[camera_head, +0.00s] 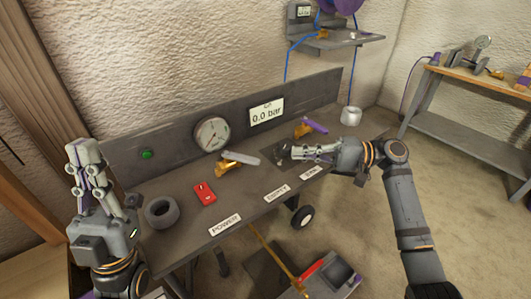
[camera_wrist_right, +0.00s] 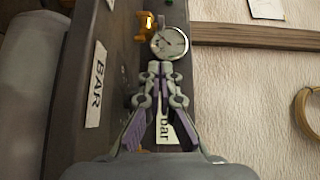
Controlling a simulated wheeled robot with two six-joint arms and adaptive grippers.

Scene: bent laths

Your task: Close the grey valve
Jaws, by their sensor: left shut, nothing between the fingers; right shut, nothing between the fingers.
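The grey valve has a brass body (camera_head: 226,168) and a light grey lever handle (camera_head: 242,157) and sits on the bench below the round gauge (camera_head: 212,134). Its lever points to the right, toward my right gripper. My right gripper (camera_head: 294,152) is shut and empty, low over the bench to the right of the lever, apart from it. In the right wrist view, the shut fingertips (camera_wrist_right: 160,68) point toward the gauge (camera_wrist_right: 169,42), with a brass fitting (camera_wrist_right: 144,26) beside it. My left gripper (camera_head: 82,152) is shut and empty, pointing up left of the bench.
A purple-handled brass valve (camera_head: 312,126) stands behind my right gripper. A red object (camera_head: 204,194), a dark ring (camera_head: 161,212) and a white cup (camera_head: 351,116) are on the bench. A display (camera_head: 266,112) reads 0.0 bar. Bare bench lies around the front labels.

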